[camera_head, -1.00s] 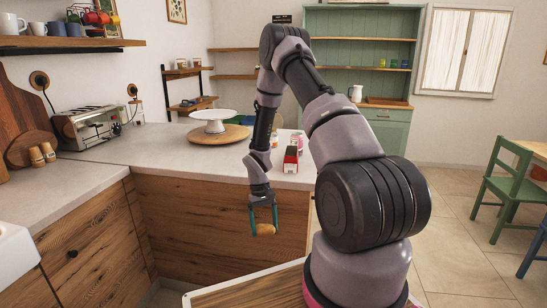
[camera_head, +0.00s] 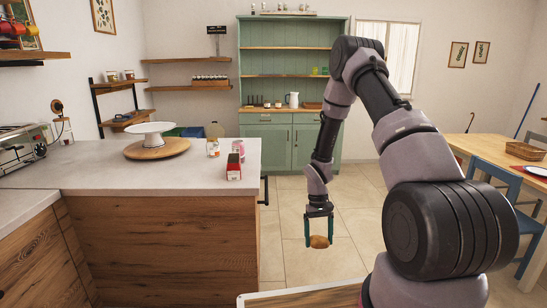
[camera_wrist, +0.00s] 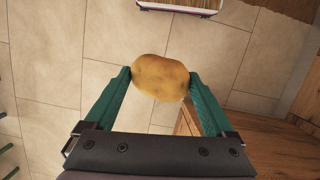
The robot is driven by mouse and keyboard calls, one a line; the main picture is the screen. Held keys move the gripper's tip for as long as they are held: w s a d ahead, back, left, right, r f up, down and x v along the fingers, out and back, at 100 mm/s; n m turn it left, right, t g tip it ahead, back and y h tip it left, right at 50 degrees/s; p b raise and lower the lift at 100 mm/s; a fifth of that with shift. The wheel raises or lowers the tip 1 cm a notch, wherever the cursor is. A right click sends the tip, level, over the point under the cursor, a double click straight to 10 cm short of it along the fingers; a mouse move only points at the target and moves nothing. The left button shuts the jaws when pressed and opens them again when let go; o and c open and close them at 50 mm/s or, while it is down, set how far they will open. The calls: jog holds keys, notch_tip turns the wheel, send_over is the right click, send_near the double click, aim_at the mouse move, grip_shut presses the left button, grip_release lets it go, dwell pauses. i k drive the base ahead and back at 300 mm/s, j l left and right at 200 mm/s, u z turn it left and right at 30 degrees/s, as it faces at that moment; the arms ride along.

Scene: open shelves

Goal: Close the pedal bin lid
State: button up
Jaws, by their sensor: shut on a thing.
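My gripper (camera_head: 319,236) hangs at the end of my arm, right of the counter's end and above the tiled floor. It is shut on a potato (camera_head: 319,242), which is brown-yellow and sits between the two green fingertips. The wrist view also shows the potato (camera_wrist: 160,78) between the fingers, with floor tiles below it. I cannot make out a pedal bin or its lid in either view.
A green cabinet (camera_head: 290,65) stands at the back. A table (camera_head: 490,148) with blue chairs is at right. Floor (camera_head: 350,205) between is clear.

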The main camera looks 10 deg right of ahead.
aim_at(214, 129)
jog(key=i+l+z, duration=0.1)
jog(key=z, duration=0.3)
jog(key=i+l+z, duration=0.1)
jog(key=z, duration=0.25)
jog(key=i+z, duration=0.15)
jog(key=z, duration=0.25)
jog(key=i+l+z, duration=0.1)
jog(key=z, duration=0.3)
jog(key=i+u, duration=0.15)
jog(key=i, duration=0.55)
jog(key=i+u, duration=0.15)
jog(key=i, duration=0.55)
jog(key=i+l+u, duration=0.2)
jog(key=i, duration=0.55)
jog(key=i+j+u, duration=0.2)
jog(key=i+u, duration=0.2)
jog(key=i, duration=0.5)
jog(key=i+l+u, duration=0.1)
jog(key=i+u, duration=0.3)
jog(key=i, duration=0.45)
jog(key=i+u, duration=0.3)
jog(key=i, duration=0.3)
jog(key=i+u, duration=0.25)
jog(key=i, duration=0.35)
jog(key=i+l+u, duration=0.3)
jog(key=i, duration=0.3)
